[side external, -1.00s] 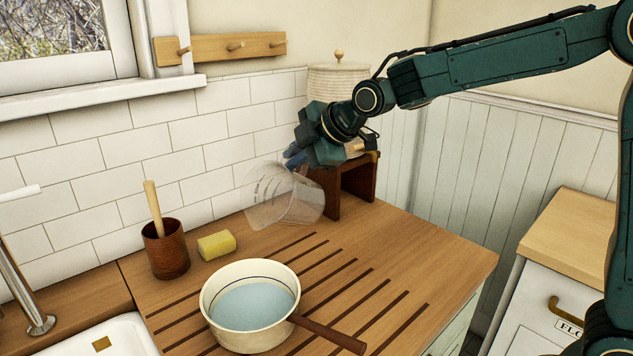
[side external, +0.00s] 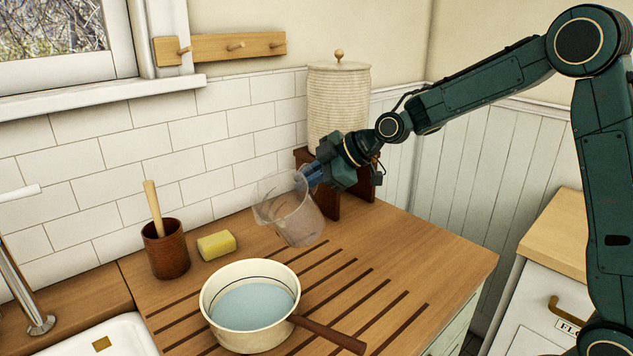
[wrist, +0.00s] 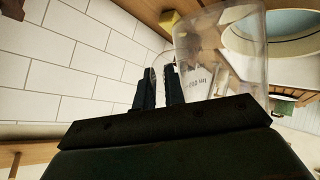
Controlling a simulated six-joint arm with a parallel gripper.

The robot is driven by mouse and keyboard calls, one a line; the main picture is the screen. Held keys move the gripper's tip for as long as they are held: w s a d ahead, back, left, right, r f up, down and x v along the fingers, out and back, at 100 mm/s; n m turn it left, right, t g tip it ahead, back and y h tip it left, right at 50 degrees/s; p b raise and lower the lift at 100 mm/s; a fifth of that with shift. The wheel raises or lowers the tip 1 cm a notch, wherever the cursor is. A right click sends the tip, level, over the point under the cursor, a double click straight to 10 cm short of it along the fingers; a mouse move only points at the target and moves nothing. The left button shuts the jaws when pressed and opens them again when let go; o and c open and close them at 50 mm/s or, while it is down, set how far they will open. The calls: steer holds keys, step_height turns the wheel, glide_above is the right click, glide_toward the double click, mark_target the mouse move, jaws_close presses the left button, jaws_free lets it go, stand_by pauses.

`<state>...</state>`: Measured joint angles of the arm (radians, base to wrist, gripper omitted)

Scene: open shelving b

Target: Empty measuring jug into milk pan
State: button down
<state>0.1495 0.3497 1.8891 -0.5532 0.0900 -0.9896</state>
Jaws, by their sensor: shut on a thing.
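The clear measuring jug (side external: 292,212) is held above the wooden worktop, behind and to the right of the pan. It is tilted slightly to the left and looks empty. My gripper (side external: 311,174) is shut on the jug's handle side. In the wrist view the fingers (wrist: 158,88) close at the clear jug (wrist: 222,55), with printed marks on its wall. The cream milk pan (side external: 209,308) stands on the worktop with pale blue liquid (side external: 252,306) in it and a brown handle pointing right. In the wrist view part of the pan (wrist: 297,45) shows beyond the jug.
A yellow sponge (side external: 216,246) and a brown pot (side external: 166,252) with a wooden tool stand left of the jug. A ribbed lidded jar (side external: 338,100) stands on a dark wooden riser (side external: 333,207) behind my gripper. A white sink (side external: 105,338) is at front left.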

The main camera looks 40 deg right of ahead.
steer(key=w+d+f+m+y, duration=0.1)
steer(key=d+f+m+y, duration=0.2)
steer(key=f, duration=0.5)
steer(key=shift+d+f+y, duration=0.15)
steer(key=shift+d+y, duration=0.4)
steer(key=shift+y, duration=0.25)
step_height(320, 180, up, 6)
stand_by(0.8)
steer(key=shift+s+f+m, duration=0.1)
steer(key=shift+f+m, duration=0.05)
steer(key=shift+m, duration=0.25)
steer(key=s+d+f+m+t+h, duration=0.1)
steer(key=s+f+m+t+h, duration=0.3)
steer(key=s, duration=0.4)
steer(key=shift+s+d+f+m+h, duration=0.25)
steer(key=shift+s+m+h, duration=0.1)
steer(key=shift+m+h, duration=0.65)
